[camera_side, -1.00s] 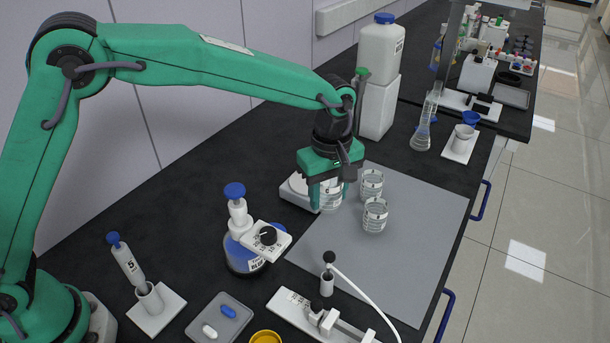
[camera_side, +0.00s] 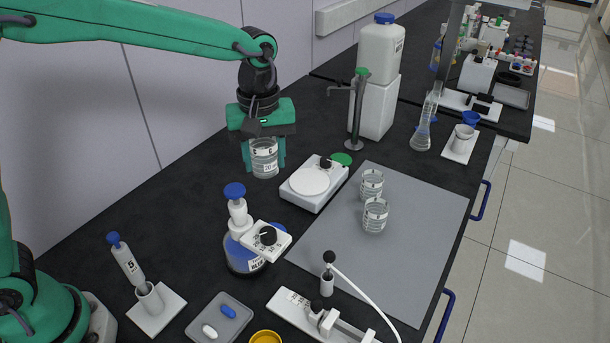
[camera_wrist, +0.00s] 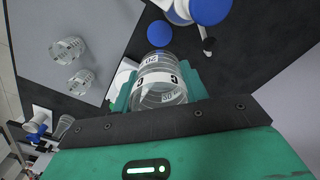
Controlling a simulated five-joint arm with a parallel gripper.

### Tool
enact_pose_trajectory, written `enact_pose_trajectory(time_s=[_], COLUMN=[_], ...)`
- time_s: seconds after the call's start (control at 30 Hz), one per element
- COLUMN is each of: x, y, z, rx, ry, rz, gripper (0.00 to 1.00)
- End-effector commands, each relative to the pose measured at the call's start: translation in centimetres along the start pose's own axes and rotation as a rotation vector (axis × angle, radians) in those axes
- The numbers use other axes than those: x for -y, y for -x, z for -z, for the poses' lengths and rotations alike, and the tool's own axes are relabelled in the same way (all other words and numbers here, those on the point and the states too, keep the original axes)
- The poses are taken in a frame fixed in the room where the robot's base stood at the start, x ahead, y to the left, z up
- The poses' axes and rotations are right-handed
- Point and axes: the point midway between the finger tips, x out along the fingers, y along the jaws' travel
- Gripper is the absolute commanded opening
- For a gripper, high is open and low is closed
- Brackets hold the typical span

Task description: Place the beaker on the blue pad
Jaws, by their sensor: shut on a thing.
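My gripper (camera_side: 263,168) is shut on a clear beaker (camera_side: 264,152) with a white label and dark markings. It holds the beaker upright above the black bench, left of the white scale. In the wrist view the beaker (camera_wrist: 160,82) sits between the green fingers. A round blue disc (camera_wrist: 159,33) shows just beyond the beaker there; I cannot tell whether it is the blue pad.
A white scale (camera_side: 311,182) and a bottle with a blue cap (camera_side: 235,191) stand close by. Two other beakers stand on the grey mat (camera_side: 330,247). The black bench left of the scale has free room.

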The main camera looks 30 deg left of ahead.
Motion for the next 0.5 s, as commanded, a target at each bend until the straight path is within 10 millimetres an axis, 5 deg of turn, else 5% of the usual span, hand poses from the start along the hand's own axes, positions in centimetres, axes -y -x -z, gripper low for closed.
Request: enact_pose_trajectory(time_s=[0.27, 0.5], x=[0.0, 0.0], y=[-1.9, -6.2], z=[0.0, 0.0], rx=[0.001, 0.002], ry=[0.001, 0.001], rz=[0.002, 0.004], gripper=[0.16, 0.16])
